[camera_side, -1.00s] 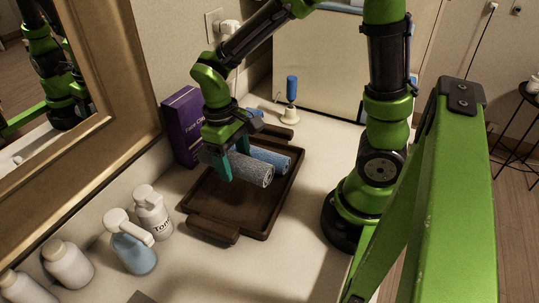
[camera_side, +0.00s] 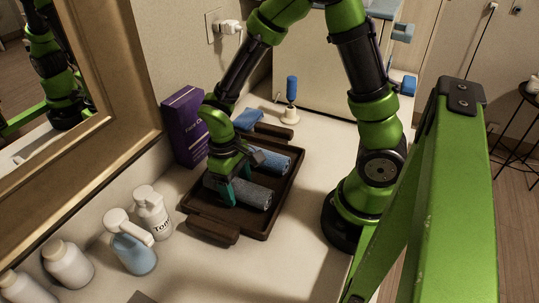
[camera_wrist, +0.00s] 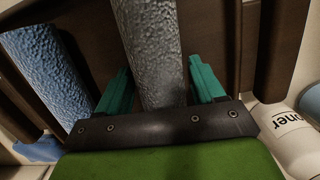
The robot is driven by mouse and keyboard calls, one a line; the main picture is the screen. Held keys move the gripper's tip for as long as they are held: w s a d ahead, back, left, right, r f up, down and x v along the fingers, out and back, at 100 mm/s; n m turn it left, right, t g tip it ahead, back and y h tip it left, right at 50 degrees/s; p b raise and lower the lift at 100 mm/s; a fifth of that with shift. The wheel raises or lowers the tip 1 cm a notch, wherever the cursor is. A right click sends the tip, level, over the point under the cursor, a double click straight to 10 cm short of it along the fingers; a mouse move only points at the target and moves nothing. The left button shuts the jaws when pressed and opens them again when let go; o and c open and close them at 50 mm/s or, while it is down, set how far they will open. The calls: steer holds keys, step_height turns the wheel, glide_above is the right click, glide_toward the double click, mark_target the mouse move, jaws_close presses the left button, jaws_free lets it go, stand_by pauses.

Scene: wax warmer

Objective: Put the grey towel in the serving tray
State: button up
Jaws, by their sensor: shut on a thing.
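The grey towel (camera_side: 250,194) is rolled up and sits low inside the brown serving tray (camera_side: 283,204), in the part of the tray nearer the side camera. My gripper (camera_side: 226,192) is over the roll with its teal fingers on either side of it, shut on it. In the wrist view the grey towel (camera_wrist: 156,50) runs between the two fingertips (camera_wrist: 165,82). Whether the roll touches the tray floor is hard to tell. A blue rolled towel (camera_side: 270,160) lies in the tray beside it, and shows at the left of the wrist view (camera_wrist: 45,75).
A purple box (camera_side: 186,128) stands behind the tray by the mirror. A toner bottle (camera_side: 153,212) and a blue pump bottle (camera_side: 130,248) stand left of the tray. A blue-handled item (camera_side: 291,97) stands upright beyond it.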

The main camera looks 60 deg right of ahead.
steer(key=o, duration=1.1)
steer(key=shift+r, duration=0.1)
step_height(320, 180, up, 12)
steer(key=w, duration=0.2)
steer(key=s+d+r+m+t+y, duration=0.2)
steer(key=s+r+m+t, duration=0.2)
steer(key=r+t, duration=0.5)
steer(key=shift+s+r, duration=0.6)
steer(key=shift+s, duration=0.8)
